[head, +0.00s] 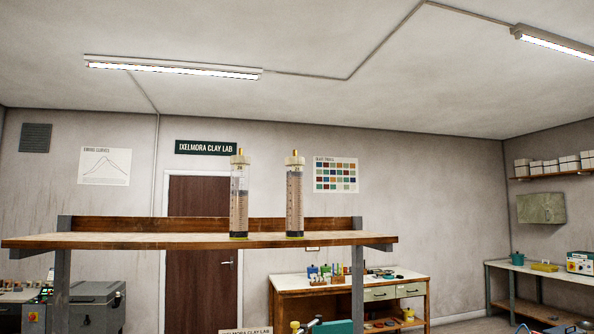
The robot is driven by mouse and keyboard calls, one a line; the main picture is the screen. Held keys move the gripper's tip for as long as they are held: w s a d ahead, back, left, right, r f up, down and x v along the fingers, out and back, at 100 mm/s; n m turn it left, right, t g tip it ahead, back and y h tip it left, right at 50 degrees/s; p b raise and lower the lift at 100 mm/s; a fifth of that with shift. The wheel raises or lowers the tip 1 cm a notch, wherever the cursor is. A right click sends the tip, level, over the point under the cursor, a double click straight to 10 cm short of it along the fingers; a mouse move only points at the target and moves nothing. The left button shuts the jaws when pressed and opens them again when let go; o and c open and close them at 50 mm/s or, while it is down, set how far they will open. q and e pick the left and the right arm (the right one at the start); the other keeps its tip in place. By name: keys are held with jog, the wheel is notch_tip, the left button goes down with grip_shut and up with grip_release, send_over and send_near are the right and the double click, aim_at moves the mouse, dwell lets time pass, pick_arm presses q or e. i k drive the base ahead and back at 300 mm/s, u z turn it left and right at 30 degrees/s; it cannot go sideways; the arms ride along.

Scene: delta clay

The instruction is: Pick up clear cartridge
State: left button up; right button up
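Two clear cartridges with brass-coloured tips stand upright on a raised wooden shelf in the head view. The left cartridge (239,205) holds grey-brown clay in its lower part, with a clear empty section above. The right cartridge (294,200) looks filled with clay nearly to its top. The two stand apart, with a gap between them. Neither of my grippers is in view.
The wooden shelf (150,240) has a low back board (130,224) and grey metal posts; its top is bare beside the cartridges. Behind it are a door (198,270), a workbench (345,283) with small items, and a right-hand side table (540,266).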

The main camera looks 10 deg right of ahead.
aim_at(295, 229)
jog(key=z, duration=0.3)
jog(key=k, duration=0.45)
jog(key=z, duration=0.35)
jog(key=i, duration=0.9)
jog(key=u, duration=1)
